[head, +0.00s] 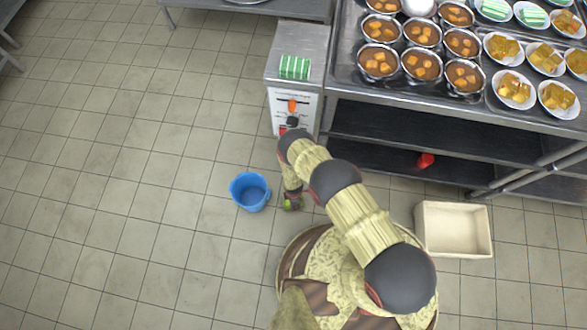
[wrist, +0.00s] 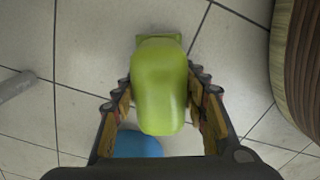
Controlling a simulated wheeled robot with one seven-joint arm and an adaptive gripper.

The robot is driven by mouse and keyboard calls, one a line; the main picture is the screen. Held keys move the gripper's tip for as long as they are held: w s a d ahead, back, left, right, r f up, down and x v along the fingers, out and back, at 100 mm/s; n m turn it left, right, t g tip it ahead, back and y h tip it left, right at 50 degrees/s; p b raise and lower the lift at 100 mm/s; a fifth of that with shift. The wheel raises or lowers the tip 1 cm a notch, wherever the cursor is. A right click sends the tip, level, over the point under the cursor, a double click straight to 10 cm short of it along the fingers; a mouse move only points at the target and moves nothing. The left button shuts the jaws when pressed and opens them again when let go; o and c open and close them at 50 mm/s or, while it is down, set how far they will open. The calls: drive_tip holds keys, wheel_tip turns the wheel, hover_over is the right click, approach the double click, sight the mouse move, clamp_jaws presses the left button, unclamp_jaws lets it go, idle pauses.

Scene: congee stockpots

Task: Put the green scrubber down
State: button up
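The green scrubber (wrist: 160,88) is a yellow-green, rounded piece with a flatter green part at its far end. My gripper (wrist: 162,100) is shut on it, with one finger along each side. In the head view the scrubber (head: 293,203) shows small at the lower end of my gripper (head: 291,194), which points down beside my base. Tiled floor lies beneath it; the gap to the floor is hard to judge.
A blue bucket (head: 250,192) stands on the floor just left of my gripper; part of it shows in the wrist view (wrist: 139,144). A cream bin (head: 453,230) stands right of my base. A steel counter with bowls (head: 421,66) is ahead. The floor at left is clear.

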drive_tip(key=o, duration=0.5)
drive_tip(key=shift+c, duration=0.2)
drive_tip(key=shift+r, duration=0.15)
wheel_tip(320, 180, up, 12)
drive_tip(key=p, duration=0.5)
drive_tip(key=shift+s, duration=0.15)
